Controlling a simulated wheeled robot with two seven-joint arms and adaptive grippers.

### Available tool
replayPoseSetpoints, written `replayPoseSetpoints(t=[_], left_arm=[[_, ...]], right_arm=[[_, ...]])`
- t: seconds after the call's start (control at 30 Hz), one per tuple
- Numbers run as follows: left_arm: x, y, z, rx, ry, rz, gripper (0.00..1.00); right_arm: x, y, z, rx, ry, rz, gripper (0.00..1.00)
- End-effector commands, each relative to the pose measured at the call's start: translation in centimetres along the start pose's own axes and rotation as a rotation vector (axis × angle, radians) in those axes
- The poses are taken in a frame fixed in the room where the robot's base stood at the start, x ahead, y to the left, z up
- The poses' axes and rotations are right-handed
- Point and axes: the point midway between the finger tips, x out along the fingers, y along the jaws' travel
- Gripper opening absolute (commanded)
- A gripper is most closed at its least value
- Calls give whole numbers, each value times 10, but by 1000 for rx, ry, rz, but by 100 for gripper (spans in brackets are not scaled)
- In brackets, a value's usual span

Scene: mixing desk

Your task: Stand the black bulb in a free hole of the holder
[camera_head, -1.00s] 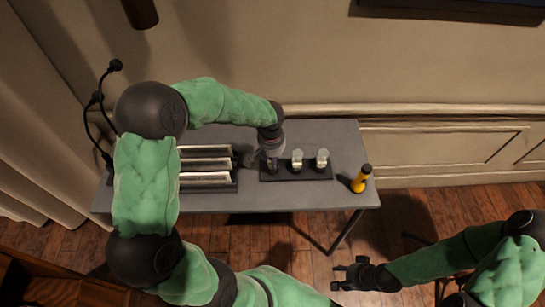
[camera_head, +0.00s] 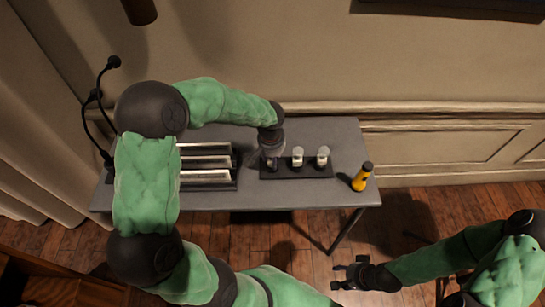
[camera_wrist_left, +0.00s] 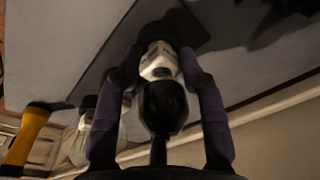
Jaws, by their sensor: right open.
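The black bulb (camera_wrist_left: 163,106) has a dark round globe and a pale base (camera_wrist_left: 158,62). In the left wrist view it is between the fingers of my left gripper (camera_wrist_left: 158,72), which close in on both sides of the pale base. In the head view my left gripper (camera_head: 268,160) is over the left end of the dark holder (camera_head: 305,176) and covers that spot. I cannot tell how far the base sits in a hole. Two pale bulbs (camera_head: 298,155) and (camera_head: 323,155) stand in the holder's middle and right holes. My right gripper (camera_head: 347,273) is open and empty, away from the table.
A yellow and black torch-like object (camera_head: 361,178) stands at the table's right end. A rack with pale bars (camera_head: 207,173) lies left of the holder. Black gooseneck stalks (camera_head: 101,95) rise at the left. The grey table (camera_head: 290,198) is bare in front of the holder.

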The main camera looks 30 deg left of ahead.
Motion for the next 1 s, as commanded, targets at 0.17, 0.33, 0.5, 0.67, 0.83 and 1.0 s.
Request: replayPoseSetpoints(t=[0.17,0.33,0.5,0.67,0.83,1.0], left_arm=[[-1,0,0,0,1,0,63],[-1,0,0,0,0,0,63],[-10,0,-1,0,4,0,63],[-35,0,-2,0,6,0,63],[-70,0,-1,0,6,1,63],[-98,0,-1,0,4,0,63]], right_arm=[[0,0,0,0,0,0,52],[0,0,0,0,0,0,52],[0,0,0,0,0,0,52],[0,0,0,0,0,0,52],[0,0,0,0,0,0,52],[0,0,0,0,0,0,52]])
